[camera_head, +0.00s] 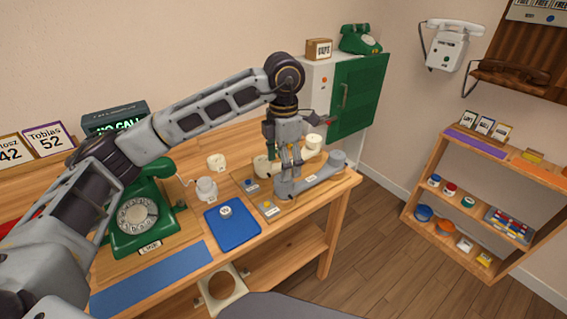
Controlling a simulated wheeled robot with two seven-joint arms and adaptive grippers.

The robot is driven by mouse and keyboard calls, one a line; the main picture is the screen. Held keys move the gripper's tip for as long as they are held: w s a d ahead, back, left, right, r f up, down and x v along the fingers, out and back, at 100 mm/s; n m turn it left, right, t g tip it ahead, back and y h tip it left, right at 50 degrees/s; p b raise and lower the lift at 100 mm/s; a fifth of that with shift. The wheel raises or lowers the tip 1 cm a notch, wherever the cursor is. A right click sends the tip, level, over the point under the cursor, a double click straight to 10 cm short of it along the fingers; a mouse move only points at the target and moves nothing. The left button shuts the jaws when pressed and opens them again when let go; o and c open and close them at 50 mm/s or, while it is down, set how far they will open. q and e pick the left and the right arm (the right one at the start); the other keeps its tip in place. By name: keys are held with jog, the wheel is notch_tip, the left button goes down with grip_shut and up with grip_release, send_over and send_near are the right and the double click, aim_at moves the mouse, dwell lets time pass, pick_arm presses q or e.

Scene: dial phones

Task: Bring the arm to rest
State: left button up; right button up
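My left arm reaches in from the left across the table. Its gripper (291,160) points down over the right part of the table, at a grey handset-shaped piece (318,178). The fingers overlap that piece in the picture; I cannot tell whether they touch it or how far apart they are. A green dial phone (137,216) stands at the left of the table, partly hidden behind my arm. My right gripper is not in view.
The wooden table (345,184) also bears a blue pad (232,233), a blue strip (150,279) and white cups (206,189). A green-doored cabinet (357,97) stands behind at the right. A low shelf (440,165) is at far right, with open floor between.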

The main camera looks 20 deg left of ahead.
pick_arm(q)
jog(key=shift+r, duration=0.55)
jog(key=shift+r+p, duration=0.1)
jog(key=shift+p, duration=0.2)
notch_tip(320, 180, up, 9)
jog(key=p, duration=0.9)
jog(key=shift+r+p, duration=0.35)
jog(key=shift+p, duration=0.1)
jog(key=shift+f, duration=0.1)
